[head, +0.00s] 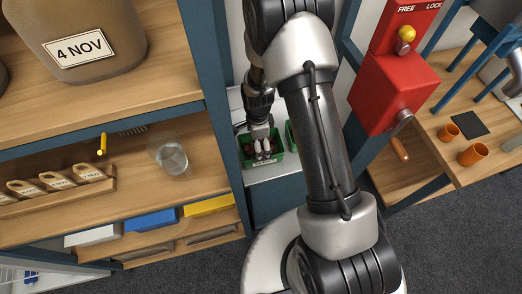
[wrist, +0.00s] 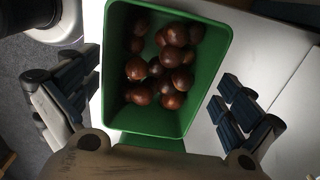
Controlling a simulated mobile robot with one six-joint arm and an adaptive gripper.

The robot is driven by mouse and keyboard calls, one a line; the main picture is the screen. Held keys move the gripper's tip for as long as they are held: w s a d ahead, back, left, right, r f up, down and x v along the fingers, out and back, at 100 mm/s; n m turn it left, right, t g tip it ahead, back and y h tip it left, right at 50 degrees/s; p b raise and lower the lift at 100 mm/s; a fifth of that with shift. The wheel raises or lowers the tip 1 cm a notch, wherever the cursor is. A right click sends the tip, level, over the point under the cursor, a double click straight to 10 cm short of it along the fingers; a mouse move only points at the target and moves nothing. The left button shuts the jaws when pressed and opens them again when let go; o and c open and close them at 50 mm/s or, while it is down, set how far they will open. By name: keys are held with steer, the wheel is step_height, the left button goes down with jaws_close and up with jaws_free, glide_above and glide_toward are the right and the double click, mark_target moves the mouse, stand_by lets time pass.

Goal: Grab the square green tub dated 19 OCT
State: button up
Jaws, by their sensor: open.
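A green tub (head: 246,160) with brown chestnuts in it stands on a pale surface, low behind the blue post. It fills the middle of the wrist view (wrist: 158,128), with straight sides and rounded corners. My gripper (head: 262,147) is open over this tub. In the wrist view my gripper (wrist: 158,82) has one finger to each side of the tub, with a gap on both sides. No date can be read on the tub. A second green container (head: 291,137) shows in part to its right, mostly hidden by my arm.
Wooden shelves (head: 150,110) with a 4 NOV container (head: 85,40), a glass jar (head: 172,158) and small labelled bags (head: 57,180) stand left. A red machine (head: 388,92) with a crank and a bench with orange cups (head: 473,155) are right. The wrist view shows bare pale surface (wrist: 285,110) right.

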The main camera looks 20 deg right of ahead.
steer(key=f, duration=0.2)
steer(key=d+f+b, duration=0.1)
steer(key=f, duration=0.1)
steer(key=shift+s+f, duration=0.1)
steer(key=shift+s, duration=0.1)
steer(key=shift+f, duration=0.3)
steer(key=shift+r, duration=0.1)
steer(key=shift+c, duration=0.4)
steer(key=c, duration=1.1)
steer(key=shift+r, duration=0.1)
